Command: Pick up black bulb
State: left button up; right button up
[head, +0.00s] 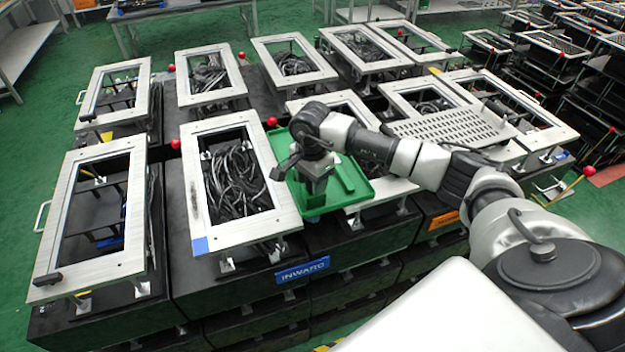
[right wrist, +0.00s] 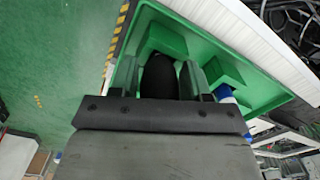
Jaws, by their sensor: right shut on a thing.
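The black bulb (right wrist: 158,76) shows in the right wrist view as a dark rounded shape between the two fingers of my right gripper (right wrist: 158,82). The gripper is shut on it. In the head view my right gripper (head: 315,190) points down over the left part of the green tray (head: 352,187). The bulb is hidden there behind the gripper and wrist. The tray also shows in the right wrist view (right wrist: 260,88), with raised green blocks inside. I cannot tell whether the bulb touches the tray floor. My left gripper is not in view.
Metal frames with open windows stand around the tray, one with black cables (head: 238,180) just left of it. A slotted metal plate (head: 455,127) lies to the right. Red ball-tipped levers (head: 271,121) stick up nearby. A blue and white thing (right wrist: 228,98) is beside the right finger.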

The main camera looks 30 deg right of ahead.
jog(key=shift+r+b, duration=0.4)
jog(key=shift+r, duration=0.15)
notch_tip(320, 180, up, 2)
jog(key=shift+r+b, duration=0.15)
jog(key=shift+b, duration=0.5)
jog(key=s+a+r+b, duration=0.3)
jog(key=s+a+r, duration=0.2)
jog(key=a, duration=0.5)
jog(key=shift+s+a+r, duration=0.15)
jog(key=shift+s+r, duration=0.25)
jog(key=shift+r, duration=0.85)
